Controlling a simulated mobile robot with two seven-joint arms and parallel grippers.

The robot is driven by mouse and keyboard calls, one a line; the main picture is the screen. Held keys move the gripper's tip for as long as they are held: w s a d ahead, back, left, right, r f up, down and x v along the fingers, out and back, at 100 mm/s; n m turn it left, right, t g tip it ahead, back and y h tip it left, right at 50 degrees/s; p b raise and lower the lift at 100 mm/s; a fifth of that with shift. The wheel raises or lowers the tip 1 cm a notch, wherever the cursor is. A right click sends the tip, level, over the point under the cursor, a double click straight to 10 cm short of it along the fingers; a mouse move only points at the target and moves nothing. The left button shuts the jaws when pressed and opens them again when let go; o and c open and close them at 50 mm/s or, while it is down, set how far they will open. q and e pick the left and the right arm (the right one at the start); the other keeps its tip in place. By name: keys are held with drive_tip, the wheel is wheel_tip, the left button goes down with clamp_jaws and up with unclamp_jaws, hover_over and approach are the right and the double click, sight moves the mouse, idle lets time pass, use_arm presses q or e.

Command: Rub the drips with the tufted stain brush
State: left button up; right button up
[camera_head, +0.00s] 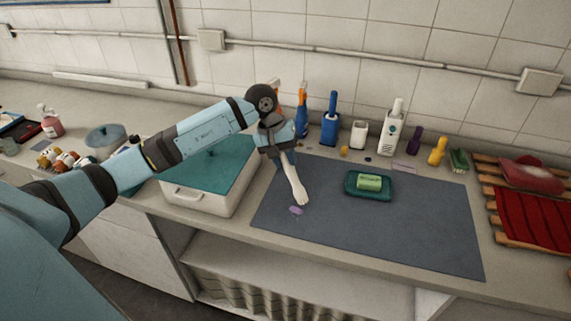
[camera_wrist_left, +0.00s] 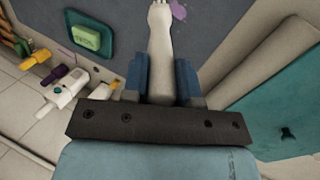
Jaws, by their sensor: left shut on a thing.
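My left gripper (camera_head: 284,158) is shut on a pale, whitish brush (camera_head: 298,188), which slants down toward the grey mat (camera_head: 390,230). The brush and the gripper's blue fingers also show in the left wrist view (camera_wrist_left: 160,35). A small purple drip mark (camera_head: 296,210) lies on the mat just in front of the brush's lower end. In the left wrist view the purple mark (camera_wrist_left: 179,10) is close beside the brush's far end. I cannot tell whether the brush touches the mat, and its tuft is not clear. My right gripper is in neither view.
A green soap bar (camera_head: 369,182) sits in a teal dish (camera_head: 352,191) on the mat. A white bin (camera_head: 190,196) with a teal lid stands left of the mat. Several bottles line the wall behind. A wooden rack (camera_head: 493,206) with red cloth is at right. The mat's front is clear.

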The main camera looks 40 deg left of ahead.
use_arm(q)
drive_tip(key=shift+r+p, duration=0.3)
drive_tip(key=shift+r, duration=1.35)
drive_tip(key=shift+w+a+f+b, duration=0.15)
drive_tip(key=shift+w+f+b, duration=0.3)
drive_tip(key=shift+w+b, duration=0.35)
drive_tip(key=shift+s, duration=0.15)
